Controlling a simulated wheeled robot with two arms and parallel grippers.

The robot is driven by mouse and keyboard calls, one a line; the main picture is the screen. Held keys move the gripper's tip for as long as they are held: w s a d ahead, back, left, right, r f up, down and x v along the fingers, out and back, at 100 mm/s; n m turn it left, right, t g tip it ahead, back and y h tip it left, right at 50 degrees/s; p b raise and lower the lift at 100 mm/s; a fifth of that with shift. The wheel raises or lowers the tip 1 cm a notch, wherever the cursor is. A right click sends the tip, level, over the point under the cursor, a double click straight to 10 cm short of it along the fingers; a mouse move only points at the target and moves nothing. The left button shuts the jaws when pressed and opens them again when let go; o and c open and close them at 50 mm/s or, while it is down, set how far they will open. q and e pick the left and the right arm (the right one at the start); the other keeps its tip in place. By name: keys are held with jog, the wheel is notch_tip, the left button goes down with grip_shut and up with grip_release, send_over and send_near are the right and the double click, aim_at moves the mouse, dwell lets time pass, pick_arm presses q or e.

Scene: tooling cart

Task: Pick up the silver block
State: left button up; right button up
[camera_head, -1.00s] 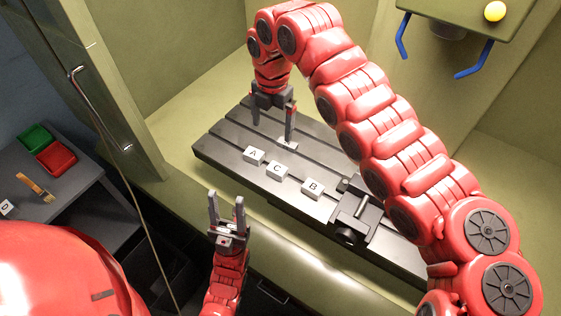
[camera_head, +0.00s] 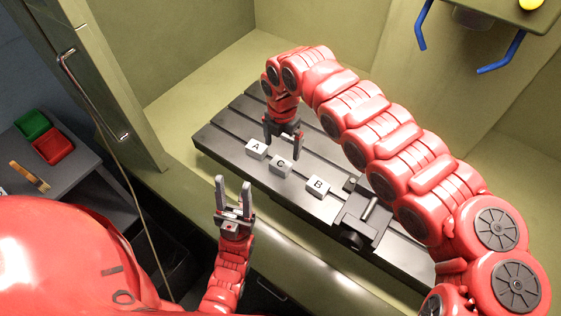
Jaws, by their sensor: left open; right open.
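Three small silver-grey blocks lie on the dark slotted machine table (camera_head: 225,141): block A (camera_head: 256,149), block C (camera_head: 280,167) and block B (camera_head: 317,186). My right gripper (camera_head: 283,146) points down just behind blocks A and C, with its two fingers apart. Whatever lies between or behind these fingers is mostly hidden, and I cannot tell whether they touch anything. My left gripper (camera_head: 233,192) points up in front of the table's near edge, open and empty.
A dark vise (camera_head: 361,216) stands on the table right of block B. Blue handles (camera_head: 500,55) hang at the upper right. At the left, a grey side surface holds a green bin (camera_head: 33,124), a red bin (camera_head: 53,146) and a brush (camera_head: 30,176).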

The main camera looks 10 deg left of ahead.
aim_at(281, 163)
notch_tip(281, 163, down, 4)
jog(key=shift+w+r+p, duration=0.15)
jog(key=shift+r+p, duration=0.05)
jog(key=shift+p, duration=0.3)
jog(key=f+p, duration=0.2)
jog(key=f, duration=0.2)
jog(key=shift+s+a+f+p, duration=0.3)
jog(key=shift+f+p, duration=0.05)
jog(key=shift+p, duration=0.05)
jog(key=shift+w+d+f, duration=0.1)
jog(key=shift+w+f, duration=0.05)
jog(key=shift+f, duration=0.25)
jog(key=shift+c, duration=0.2)
jog(key=c, duration=1.5)
jog(key=shift+r, duration=0.15)
